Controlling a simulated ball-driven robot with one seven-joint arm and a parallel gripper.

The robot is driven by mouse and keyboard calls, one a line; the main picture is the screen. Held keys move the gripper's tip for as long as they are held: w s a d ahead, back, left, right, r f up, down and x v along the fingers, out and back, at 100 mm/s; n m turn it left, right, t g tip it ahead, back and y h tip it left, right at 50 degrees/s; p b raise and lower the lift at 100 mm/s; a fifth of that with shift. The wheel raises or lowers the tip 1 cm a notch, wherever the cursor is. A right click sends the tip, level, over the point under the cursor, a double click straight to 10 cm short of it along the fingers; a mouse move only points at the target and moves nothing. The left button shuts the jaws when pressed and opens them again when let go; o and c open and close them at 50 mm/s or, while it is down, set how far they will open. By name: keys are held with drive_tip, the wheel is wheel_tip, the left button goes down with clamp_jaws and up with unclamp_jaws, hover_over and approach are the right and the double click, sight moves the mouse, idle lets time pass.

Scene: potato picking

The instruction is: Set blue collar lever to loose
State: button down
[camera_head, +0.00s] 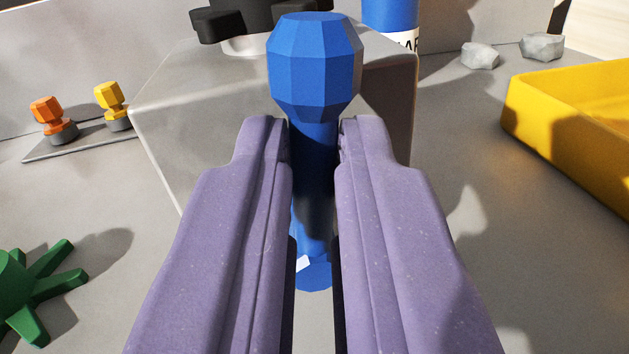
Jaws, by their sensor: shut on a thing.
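A blue lever (315,70) with a faceted knob stands in the middle of the view. My gripper (315,140), with two purple fingers, is shut on the lever's narrower shaft just below the knob. The shaft runs down between the fingers to a blue round foot, partly hidden by them. A small white mark shows near that foot. I cannot tell which setting the lever is at.
A grey box (190,105) with a black knob (235,18) stands behind the lever. A blue cylinder (390,15) is behind it. A yellow tray (540,115) is at right, with grey stones (480,55) beyond. Orange (47,115) and yellow (108,97) knobs and a green spoked piece (30,290) are at left.

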drive_tip(key=shift+a+f+n+b, duration=0.2)
drive_tip(key=shift+n+b, duration=0.2)
drive_tip(key=shift+b, duration=0.05)
drive_tip(key=shift+r, duration=0.25)
drive_tip(key=c, duration=1.1)
unclamp_jaws()
drive_tip(key=shift+c, duration=0.2)
drive_tip(key=s+a+p, duration=0.1)
drive_tip(key=s, duration=0.6)
drive_tip(key=shift+s+f+p, duration=0.15)
drive_tip(key=shift+s+p, duration=0.25)
